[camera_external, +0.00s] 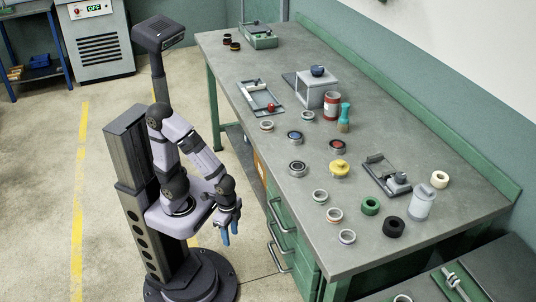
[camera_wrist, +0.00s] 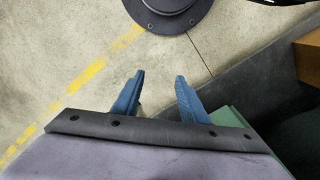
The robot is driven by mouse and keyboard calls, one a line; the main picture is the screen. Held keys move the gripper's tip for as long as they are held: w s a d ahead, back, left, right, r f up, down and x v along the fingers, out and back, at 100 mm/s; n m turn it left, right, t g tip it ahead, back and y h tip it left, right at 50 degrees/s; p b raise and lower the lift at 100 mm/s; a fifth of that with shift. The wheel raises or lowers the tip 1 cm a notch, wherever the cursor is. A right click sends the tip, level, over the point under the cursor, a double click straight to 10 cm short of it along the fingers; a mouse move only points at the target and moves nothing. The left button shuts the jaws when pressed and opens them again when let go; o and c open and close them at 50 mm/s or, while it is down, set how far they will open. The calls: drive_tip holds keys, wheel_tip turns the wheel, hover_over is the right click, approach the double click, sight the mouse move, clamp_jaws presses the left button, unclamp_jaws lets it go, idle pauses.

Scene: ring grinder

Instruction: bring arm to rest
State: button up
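My gripper (camera_external: 230,232) hangs low in front of my column in the external view, to the left of the workbench and pointing down toward the floor. In the wrist view its two blue fingers (camera_wrist: 160,82) are spread apart with bare floor between them. It holds nothing. My arm is folded close to my column, clear of the bench top.
A workbench (camera_external: 215,52) with a green edge stands to the right. Several rings, a grey box (camera_external: 310,90), a red can (camera_external: 331,105), and a white bottle (camera_external: 421,203) stand on it. Drawer handles (camera_external: 280,258) stick out near my gripper. Floor on the left is free.

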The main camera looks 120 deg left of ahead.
wheel_tip(320, 180, up, 34)
drive_tip(key=p, duration=3.1)
drive_tip(key=shift+f+p, duration=0.2)
drive_tip(key=shift+p, duration=0.2)
idle(3.1)
